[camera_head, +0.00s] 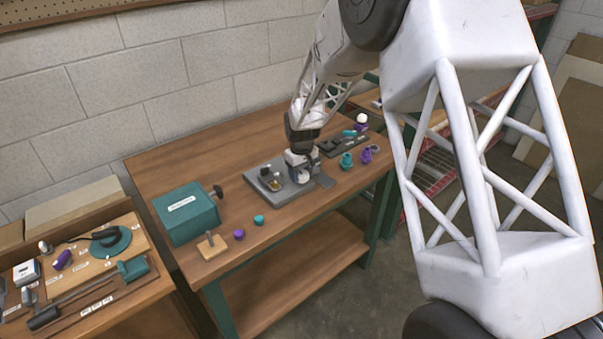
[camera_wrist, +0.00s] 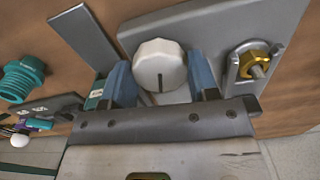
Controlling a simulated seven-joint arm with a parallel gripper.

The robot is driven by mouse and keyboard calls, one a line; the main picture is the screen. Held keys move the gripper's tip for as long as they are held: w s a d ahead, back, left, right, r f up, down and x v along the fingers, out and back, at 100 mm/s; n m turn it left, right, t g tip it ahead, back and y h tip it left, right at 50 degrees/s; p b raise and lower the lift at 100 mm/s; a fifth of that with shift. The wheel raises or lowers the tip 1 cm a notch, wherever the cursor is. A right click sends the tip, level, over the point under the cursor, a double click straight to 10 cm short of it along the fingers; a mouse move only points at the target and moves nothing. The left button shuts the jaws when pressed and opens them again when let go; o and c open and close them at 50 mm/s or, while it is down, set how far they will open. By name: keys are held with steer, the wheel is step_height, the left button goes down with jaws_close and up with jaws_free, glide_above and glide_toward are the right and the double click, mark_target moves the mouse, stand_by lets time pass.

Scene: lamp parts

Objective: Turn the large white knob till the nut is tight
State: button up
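The large white knob (camera_wrist: 159,65) shows in the wrist view, many-sided, with a dark line on its face. It sits between the two blue fingers of my gripper (camera_wrist: 161,75), one on each side. The fingers are close to its edges, but I cannot tell whether they touch it. A brass nut (camera_wrist: 254,62) sits on a threaded stud in a grey bracket to the right of the knob. In the head view my gripper (camera_head: 301,172) is low over the grey base plate (camera_head: 296,197), and the knob is mostly hidden there.
A teal box (camera_head: 186,212) stands on the left of the bench (camera_head: 160,157). Small teal (camera_head: 259,220) and purple (camera_head: 239,234) parts lie near its front edge. Teal (camera_head: 346,161) and purple (camera_head: 367,155) parts stand right of the plate. A side table with tools is at far left.

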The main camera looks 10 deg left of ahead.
mark_target(301, 174)
steer(key=shift+c, duration=1)
steer(key=shift+m, duration=0.7)
steer(key=o, duration=0.9)
steer(key=shift+r, duration=0.1)
steer(key=shift+r, duration=3.8)
